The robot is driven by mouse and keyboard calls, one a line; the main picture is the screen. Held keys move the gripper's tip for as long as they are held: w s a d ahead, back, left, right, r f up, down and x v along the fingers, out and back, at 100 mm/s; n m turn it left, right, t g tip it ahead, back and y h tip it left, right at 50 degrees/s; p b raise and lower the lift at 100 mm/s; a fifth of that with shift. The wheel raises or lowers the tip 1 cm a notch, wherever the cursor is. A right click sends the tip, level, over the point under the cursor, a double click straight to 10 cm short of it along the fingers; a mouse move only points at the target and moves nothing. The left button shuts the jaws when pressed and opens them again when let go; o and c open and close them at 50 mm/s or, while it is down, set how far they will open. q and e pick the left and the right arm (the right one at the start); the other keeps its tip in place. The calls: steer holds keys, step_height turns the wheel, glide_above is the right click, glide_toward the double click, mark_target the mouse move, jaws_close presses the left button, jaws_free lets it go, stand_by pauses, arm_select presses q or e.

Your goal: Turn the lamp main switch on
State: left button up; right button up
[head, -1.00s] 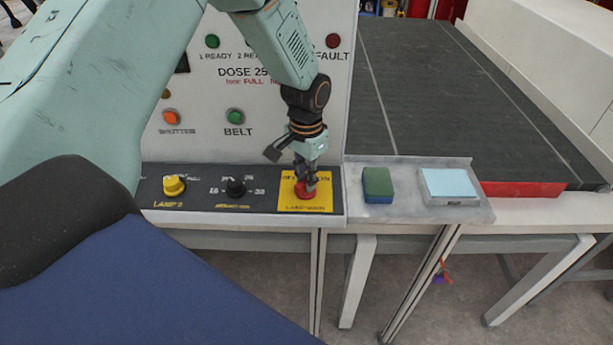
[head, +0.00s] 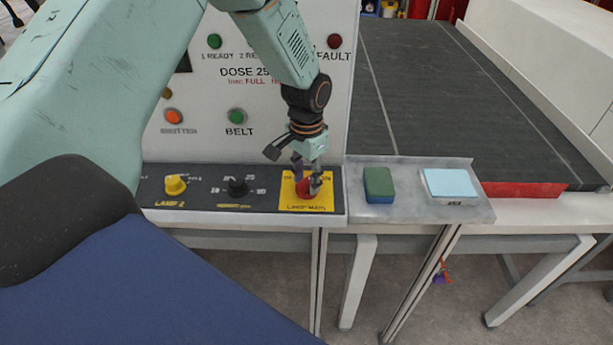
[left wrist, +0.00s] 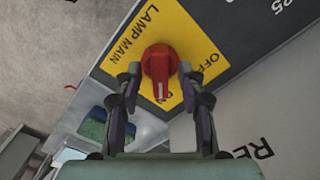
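The lamp main switch (head: 303,188) is a red rotary knob on a yellow plate (head: 293,204) at the right end of the control panel. In the left wrist view the red knob (left wrist: 159,63) has a white line that points down, towards a partly hidden label at the plate's lower edge. The "OFF" label is to the knob's right. My left gripper (head: 308,184) is down at the knob; in the left wrist view its fingers (left wrist: 161,92) are spread, one on each side of the knob. My right gripper is not in view.
A black knob (head: 237,187) and a yellow lamp 2 knob (head: 175,185) are to the left on the panel. A green and blue sponge (head: 379,183) and a light blue pad (head: 450,182) lie on the grey shelf to the right. A dark conveyor belt (head: 440,100) is behind.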

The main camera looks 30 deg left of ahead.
mark_target(307, 180)
arm_select(q)
steer(key=shift+w, duration=0.1)
steer(key=shift+r, duration=0.3)
step_height(307, 180, up, 11)
steer(key=shift+r, duration=0.2)
stand_by(0.3)
